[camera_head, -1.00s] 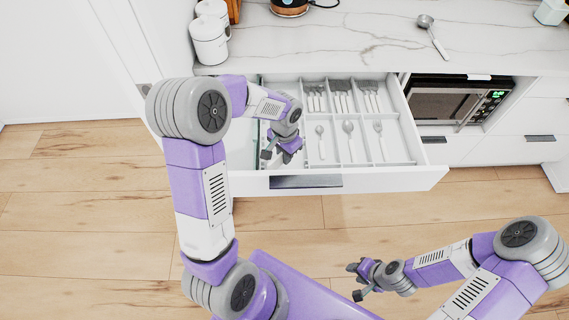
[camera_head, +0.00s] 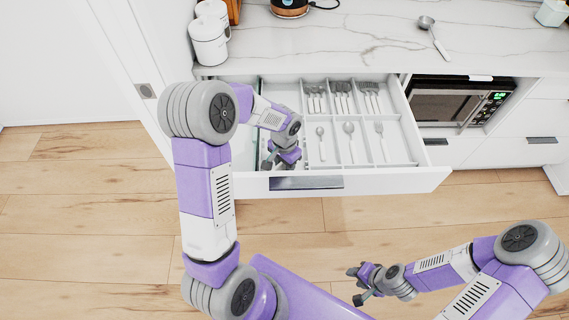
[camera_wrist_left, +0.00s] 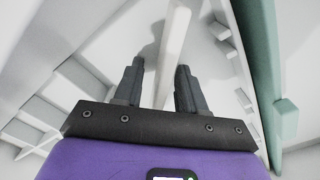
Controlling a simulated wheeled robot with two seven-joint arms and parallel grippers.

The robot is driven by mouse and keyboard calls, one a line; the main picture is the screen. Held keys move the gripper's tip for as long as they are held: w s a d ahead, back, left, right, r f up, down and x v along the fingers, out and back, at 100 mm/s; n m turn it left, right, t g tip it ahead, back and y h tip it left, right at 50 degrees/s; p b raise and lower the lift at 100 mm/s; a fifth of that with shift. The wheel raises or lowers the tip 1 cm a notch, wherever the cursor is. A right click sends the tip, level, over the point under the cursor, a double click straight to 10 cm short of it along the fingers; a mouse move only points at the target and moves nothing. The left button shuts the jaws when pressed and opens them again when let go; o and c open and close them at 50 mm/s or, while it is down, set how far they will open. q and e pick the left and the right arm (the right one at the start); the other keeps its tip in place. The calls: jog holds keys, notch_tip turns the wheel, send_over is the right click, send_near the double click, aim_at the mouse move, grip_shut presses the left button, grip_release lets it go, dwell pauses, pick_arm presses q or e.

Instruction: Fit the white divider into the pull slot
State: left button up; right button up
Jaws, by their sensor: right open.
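My left gripper (camera_head: 278,162) points down into the left part of the open drawer, beside the cutlery compartments. In the left wrist view its two dark fingers (camera_wrist_left: 160,82) are apart. A narrow white strip (camera_wrist_left: 177,30), which looks like the white divider, runs between and beyond them; I cannot tell whether either finger touches it. In the head view the gripper and arm hide that strip. I cannot pick out the pull slot for certain. My right gripper (camera_head: 358,285) is open and empty above the floor, in front of the drawer.
The drawer (camera_head: 400,180) has a dark handle (camera_head: 306,183) and a white cutlery tray (camera_head: 364,158) with forks and spoons. A green-edged panel (camera_wrist_left: 262,75) stands close to the left gripper. White canisters (camera_head: 208,42) and a scoop (camera_head: 433,36) are on the counter.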

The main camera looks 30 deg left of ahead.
pick_arm(q)
jog(key=shift+r, duration=0.3)
notch_tip(320, 180, up, 12)
jog(key=p, duration=0.3)
jog(key=shift+f+p, duration=0.1)
jog(key=shift+p, duration=0.3)
